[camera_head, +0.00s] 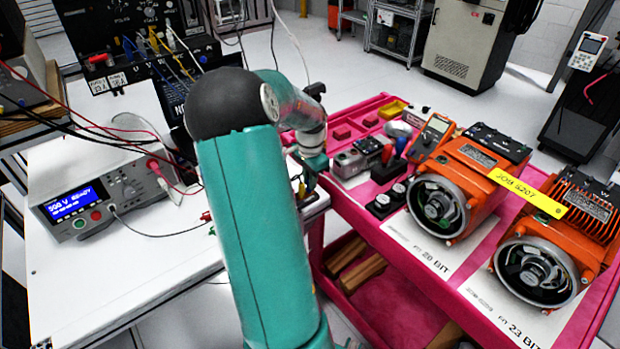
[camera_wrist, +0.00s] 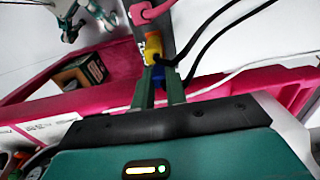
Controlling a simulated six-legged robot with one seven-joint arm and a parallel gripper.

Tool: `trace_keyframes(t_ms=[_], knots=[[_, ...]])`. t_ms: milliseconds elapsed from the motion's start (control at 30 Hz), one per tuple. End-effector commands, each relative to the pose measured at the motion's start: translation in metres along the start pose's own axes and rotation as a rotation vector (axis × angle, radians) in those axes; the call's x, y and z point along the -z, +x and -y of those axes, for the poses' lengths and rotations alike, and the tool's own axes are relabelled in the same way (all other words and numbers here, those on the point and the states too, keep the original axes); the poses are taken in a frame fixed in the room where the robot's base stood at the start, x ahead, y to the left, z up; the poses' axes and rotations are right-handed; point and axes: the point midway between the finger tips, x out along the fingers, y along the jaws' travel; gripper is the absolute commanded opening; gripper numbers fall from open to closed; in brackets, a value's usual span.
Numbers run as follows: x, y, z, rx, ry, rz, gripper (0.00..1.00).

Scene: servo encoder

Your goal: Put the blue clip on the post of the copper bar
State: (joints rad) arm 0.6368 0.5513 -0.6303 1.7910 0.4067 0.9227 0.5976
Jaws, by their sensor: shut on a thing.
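My gripper (camera_wrist: 160,88) is shut on a small blue piece, which looks like the blue clip (camera_wrist: 157,72), between its two green fingers. A yellow clip (camera_wrist: 152,46) is just beyond the fingertips, with a black lead running off to the right. A pink-red clip (camera_wrist: 146,11) is further out. These line up with a narrow grey-brown strip (camera_wrist: 164,28) that may be the copper bar; no bare post can be made out. In the head view my gripper (camera_head: 307,188) is low between the white bench and the pink cart, partly behind my arm.
The white bench (camera_head: 110,270) carries a power instrument (camera_head: 100,195) with leads. The pink cart (camera_head: 385,245) carries two orange motors (camera_head: 475,165) (camera_head: 575,205) and a multimeter (camera_head: 432,133). Black and white cables (camera_wrist: 225,75) cross close to my fingers.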

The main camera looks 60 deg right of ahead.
Motion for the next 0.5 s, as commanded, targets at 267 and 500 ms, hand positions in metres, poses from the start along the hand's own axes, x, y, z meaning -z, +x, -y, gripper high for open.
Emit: trace_keyframes(t_ms=[267,500], knots=[[0.0,0.0014,-0.0001,0.0,0.0,0.0,0.25],[0.0,0.0013,-0.0001,0.0,0.0,0.0,0.39]])
